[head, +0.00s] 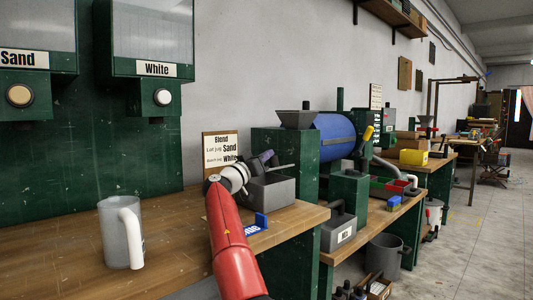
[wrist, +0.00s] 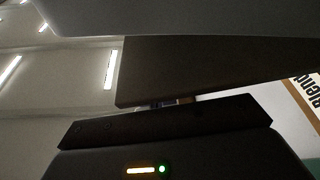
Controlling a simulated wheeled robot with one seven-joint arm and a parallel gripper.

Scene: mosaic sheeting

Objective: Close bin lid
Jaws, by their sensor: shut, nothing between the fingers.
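A grey open-topped bin (head: 272,190) stands near the back right of the wooden bench. A thin grey strip (head: 282,168), perhaps its lid seen edge-on, shows above it; the lid's angle cannot be told. My gripper (head: 268,157) is dark, shut and empty, at the upper left of the bin. Whether it touches the bin or lid cannot be told. In the wrist view, a broad grey surface (wrist: 190,18) fills the top edge, close to the dark gripper parts; I cannot tell which part of the bin it is.
A grey mug with a white handle (head: 121,233) stands on the bench (head: 75,245) at left. A Blend sign (head: 220,146) stands behind my wrist. A blue item (head: 255,224) lies by the bench's front edge. A labelled grey container (head: 340,230) stands lower right.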

